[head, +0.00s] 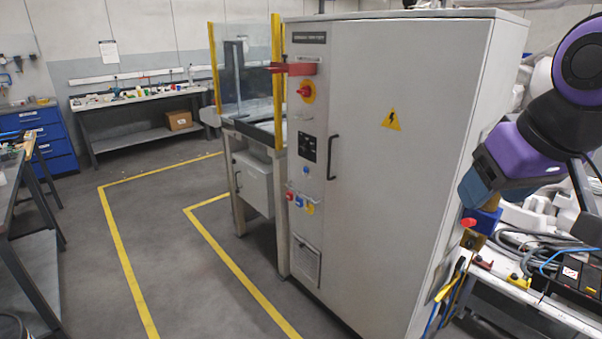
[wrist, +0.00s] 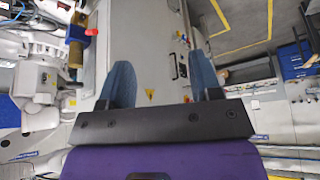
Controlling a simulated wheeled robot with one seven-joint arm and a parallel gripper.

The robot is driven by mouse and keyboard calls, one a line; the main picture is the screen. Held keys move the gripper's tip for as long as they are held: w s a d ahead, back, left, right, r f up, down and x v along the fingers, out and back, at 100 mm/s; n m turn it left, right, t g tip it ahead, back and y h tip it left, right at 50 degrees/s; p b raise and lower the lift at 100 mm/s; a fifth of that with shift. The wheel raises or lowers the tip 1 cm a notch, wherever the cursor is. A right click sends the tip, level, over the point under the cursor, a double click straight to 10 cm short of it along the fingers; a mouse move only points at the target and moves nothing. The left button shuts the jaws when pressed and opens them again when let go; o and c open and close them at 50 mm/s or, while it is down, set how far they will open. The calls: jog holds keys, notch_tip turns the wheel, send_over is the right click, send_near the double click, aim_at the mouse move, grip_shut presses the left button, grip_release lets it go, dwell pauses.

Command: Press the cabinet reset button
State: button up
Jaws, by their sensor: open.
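The tall grey cabinet (head: 400,150) stands in the middle of the head view; it also shows in the wrist view (wrist: 143,55). Its left front strip carries a small round blue button (head: 306,170) below a black panel (head: 308,149); any label is too small to read. Higher up is a red knob on a yellow plate (head: 307,92). My gripper (head: 474,194) is at the right, before the cabinet's right edge and apart from the button. In the wrist view its two blue fingers (wrist: 162,80) are spread and empty.
A black door handle (head: 332,157) stands out right of the strip. Red, blue and yellow sockets (head: 299,201) sit below the button. A bench with cables (head: 540,300) is at the right. The floor (head: 175,255) left of the cabinet is clear.

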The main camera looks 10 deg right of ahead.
jog(key=shift+a, duration=0.2)
jog(key=shift+c, duration=0.2)
jog(key=shift+d, duration=0.1)
grip_shut()
dwell(1.5)
